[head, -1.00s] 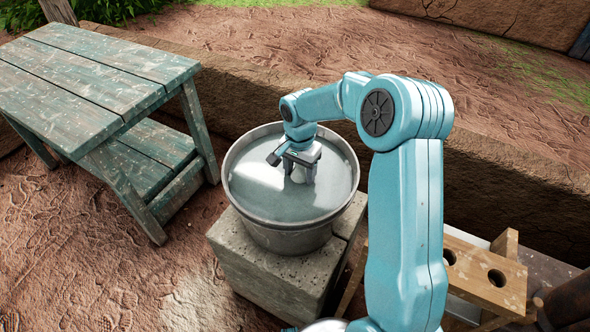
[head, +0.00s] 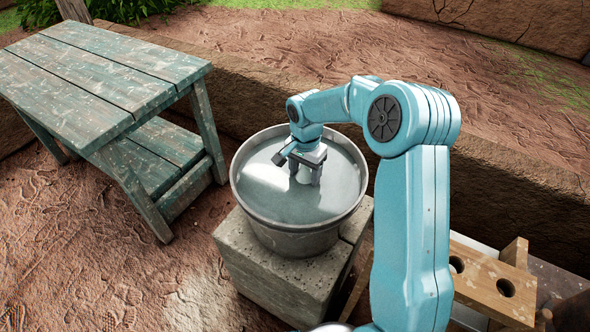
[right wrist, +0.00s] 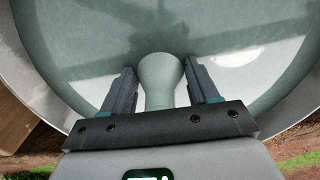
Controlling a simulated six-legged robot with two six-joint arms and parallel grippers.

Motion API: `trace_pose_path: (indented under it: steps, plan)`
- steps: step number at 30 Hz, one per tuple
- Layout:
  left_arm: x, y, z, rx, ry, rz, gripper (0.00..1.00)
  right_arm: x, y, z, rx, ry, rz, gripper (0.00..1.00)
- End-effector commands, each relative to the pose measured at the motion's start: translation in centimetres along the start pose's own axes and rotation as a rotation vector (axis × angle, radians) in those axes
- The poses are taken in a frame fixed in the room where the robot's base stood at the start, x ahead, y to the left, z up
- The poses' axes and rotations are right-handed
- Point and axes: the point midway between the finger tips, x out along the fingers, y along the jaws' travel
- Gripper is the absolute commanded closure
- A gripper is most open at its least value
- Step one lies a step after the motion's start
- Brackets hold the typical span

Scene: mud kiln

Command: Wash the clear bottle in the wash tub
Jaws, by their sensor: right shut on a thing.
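The wash tub (head: 238,196) is a round grey metal tub of water on a stone block. My right gripper (head: 306,174) reaches down inside the tub at the water. In the right wrist view my right gripper (right wrist: 160,88) is shut on the clear bottle (right wrist: 160,72), a pale greenish shape between its two fingers, with the tub's water around it. The bottle's lower part is hard to make out against the water. In the head view the gripper mostly hides the bottle. My left gripper is not in view.
The tub stands on a grey stone block (head: 265,275). A worn green wooden bench (head: 85,75) with a lower shelf is at the left. A wooden rack with round holes (head: 485,280) is at the lower right. A low mud wall runs behind the tub.

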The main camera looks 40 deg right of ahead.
Motion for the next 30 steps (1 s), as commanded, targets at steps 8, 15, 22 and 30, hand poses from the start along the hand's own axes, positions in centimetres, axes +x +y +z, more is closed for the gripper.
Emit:
trace_pose_path:
  steps: [8, 15, 22, 30]
  plan:
    - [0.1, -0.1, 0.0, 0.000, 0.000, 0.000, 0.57, -0.1, 0.6, 0.0, -0.001, 0.000, -0.001, 0.80]
    - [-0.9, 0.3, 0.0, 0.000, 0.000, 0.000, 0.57, -0.3, -2.5, 0.1, -0.001, 0.000, -0.001, 0.80]
    - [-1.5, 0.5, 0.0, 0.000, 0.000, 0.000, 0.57, -0.2, -4.8, 0.2, 0.000, -0.001, 0.000, 0.80]
    - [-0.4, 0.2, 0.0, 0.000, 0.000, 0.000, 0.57, 0.1, -3.1, 0.1, 0.002, 0.001, -0.001, 0.80]
